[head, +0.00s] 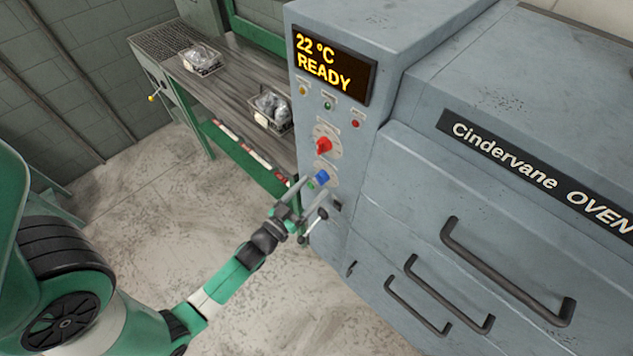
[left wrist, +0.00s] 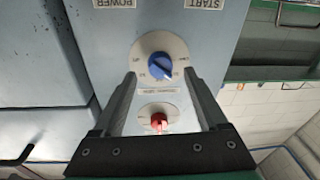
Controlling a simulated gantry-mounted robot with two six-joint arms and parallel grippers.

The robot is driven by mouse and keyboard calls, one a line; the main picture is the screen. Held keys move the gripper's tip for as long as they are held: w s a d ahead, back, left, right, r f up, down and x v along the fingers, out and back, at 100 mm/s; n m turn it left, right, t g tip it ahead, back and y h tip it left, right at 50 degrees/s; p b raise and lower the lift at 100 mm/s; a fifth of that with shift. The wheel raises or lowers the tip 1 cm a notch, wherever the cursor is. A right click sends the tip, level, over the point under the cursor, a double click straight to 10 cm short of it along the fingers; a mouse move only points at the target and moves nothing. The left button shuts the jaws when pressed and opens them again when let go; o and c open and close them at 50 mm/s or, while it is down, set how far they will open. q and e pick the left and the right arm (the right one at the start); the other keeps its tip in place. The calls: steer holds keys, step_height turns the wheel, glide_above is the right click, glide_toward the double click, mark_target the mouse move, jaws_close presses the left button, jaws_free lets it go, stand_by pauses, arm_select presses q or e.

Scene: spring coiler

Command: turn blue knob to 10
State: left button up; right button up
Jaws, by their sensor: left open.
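The blue knob (head: 321,176) is on the control panel of the grey oven, below the red knob (head: 323,145). In the left wrist view the blue knob (left wrist: 160,67) sits on a round pale dial, with its panel labels upside down; its dial marks are too small to read surely. My left gripper (head: 311,197) is open and empty in front of the lower panel. In the left wrist view its fingertips (left wrist: 160,74) appear on either side of the blue knob's dial; I cannot tell the remaining gap to the panel. My right gripper is not in view.
The oven display (head: 334,66) reads 22 °C READY. The red knob also shows in the left wrist view (left wrist: 159,121), between the fingers. Oven handles (head: 505,275) project at the right. A workbench (head: 225,85) with wire baskets stands at the back left. The floor below is clear.

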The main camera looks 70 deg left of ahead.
arm_select(q)
steer(key=v, duration=0.8)
steer(key=shift+s+d, duration=0.15)
steer(key=shift+s, duration=0.05)
